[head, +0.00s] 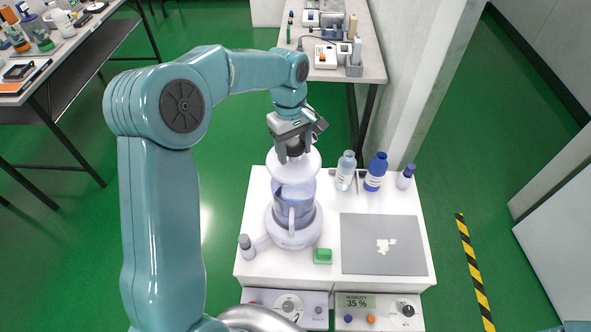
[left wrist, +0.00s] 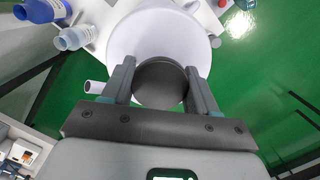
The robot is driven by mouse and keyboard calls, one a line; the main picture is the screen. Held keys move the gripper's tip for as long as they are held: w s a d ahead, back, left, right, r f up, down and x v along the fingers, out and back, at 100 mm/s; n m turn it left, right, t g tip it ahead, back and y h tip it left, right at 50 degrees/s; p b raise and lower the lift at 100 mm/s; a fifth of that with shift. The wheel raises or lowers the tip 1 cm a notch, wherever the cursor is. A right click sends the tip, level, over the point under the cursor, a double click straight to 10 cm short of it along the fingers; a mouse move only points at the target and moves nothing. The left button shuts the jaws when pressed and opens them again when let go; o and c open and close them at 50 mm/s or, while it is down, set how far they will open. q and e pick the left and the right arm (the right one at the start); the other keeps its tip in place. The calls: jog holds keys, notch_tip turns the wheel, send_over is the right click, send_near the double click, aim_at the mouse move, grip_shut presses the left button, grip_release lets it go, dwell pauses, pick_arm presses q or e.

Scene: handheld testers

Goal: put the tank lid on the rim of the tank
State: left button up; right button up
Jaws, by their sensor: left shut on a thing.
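The tank (head: 294,213) is a clear bluish vessel with a handle, upright on a round white base on the white bench. The tank lid (head: 279,170) is a pale disc with a dark knob. My left gripper (head: 294,150) is shut on the knob and holds the lid over the back of the tank's top. In the left wrist view the fingers (left wrist: 158,82) stand on both sides of the dark knob, and the pale lid (left wrist: 160,38) spreads beyond it. The lid hides part of the rim; I cannot tell whether they touch. My right gripper is not in view.
Bottles (head: 375,172) stand behind the tank to the right. A grey mat (head: 380,255) with pale scraps lies at right. A green block (head: 322,257) and a small bottle (head: 247,246) are near the tank's base. A humidity meter (head: 378,311) sits at the front.

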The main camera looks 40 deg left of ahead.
aim_at(293, 171)
pick_arm(q)
notch_tip(293, 171, down, 8)
jog(key=shift+s+a+f, duration=0.1)
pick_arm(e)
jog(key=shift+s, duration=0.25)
pick_arm(q)
jog(key=shift+f, duration=0.15)
jog(key=shift+f+b, duration=0.45)
jog(key=shift+b, duration=0.05)
jog(key=o, duration=1.1)
jog(key=shift+r, duration=0.1)
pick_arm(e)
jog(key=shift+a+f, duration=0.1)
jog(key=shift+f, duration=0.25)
